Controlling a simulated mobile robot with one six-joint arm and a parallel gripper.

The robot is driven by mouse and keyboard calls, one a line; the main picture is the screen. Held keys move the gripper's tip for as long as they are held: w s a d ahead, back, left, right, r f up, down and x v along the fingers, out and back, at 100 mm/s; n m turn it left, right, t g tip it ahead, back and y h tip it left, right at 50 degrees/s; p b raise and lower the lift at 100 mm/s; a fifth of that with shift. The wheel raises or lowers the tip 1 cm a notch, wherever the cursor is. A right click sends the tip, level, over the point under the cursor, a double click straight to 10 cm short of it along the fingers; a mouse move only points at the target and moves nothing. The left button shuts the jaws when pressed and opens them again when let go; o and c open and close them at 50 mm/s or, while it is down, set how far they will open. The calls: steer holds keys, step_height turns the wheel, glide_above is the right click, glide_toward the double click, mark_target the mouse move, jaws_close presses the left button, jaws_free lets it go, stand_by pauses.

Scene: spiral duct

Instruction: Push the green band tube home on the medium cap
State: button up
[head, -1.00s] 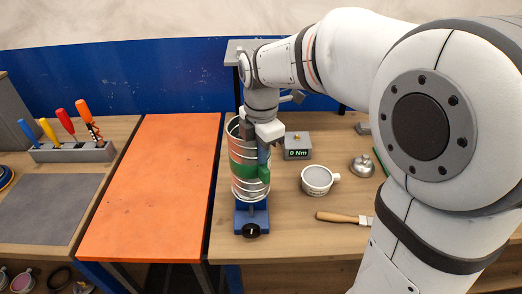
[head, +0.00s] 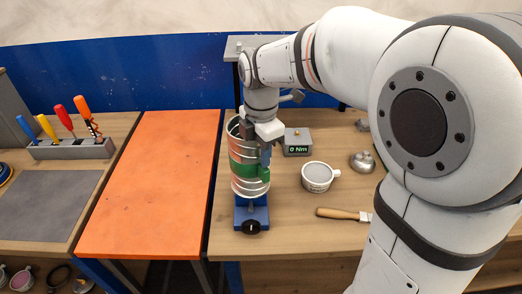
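The green band tube (head: 242,168), a ribbed silver spiral duct with a green band round its lower middle, stands roughly upright over the blue stand (head: 262,214). My gripper (head: 257,147) points down at the tube's upper right side. One dark finger is at the open top and a blue-grey finger is outside the wall, and it looks closed on the tube wall. The contact itself is partly hidden. A short grey post shows between the tube's lower edge and the stand. I cannot make out the medium cap; the tube may hide it.
A white-rimmed round cap-like part (head: 317,176), a grey box reading 0 Nm (head: 297,142), a metal fitting (head: 362,161) and a wooden-handled tool (head: 338,213) lie to the right. The orange tabletop (head: 150,190) is clear. A screwdriver rack (head: 72,148) stands far left.

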step_height(320, 180, up, 8)
steer(key=shift+f+b, duration=0.1)
steer(key=shift+b, duration=0.2)
stand_by(0.7)
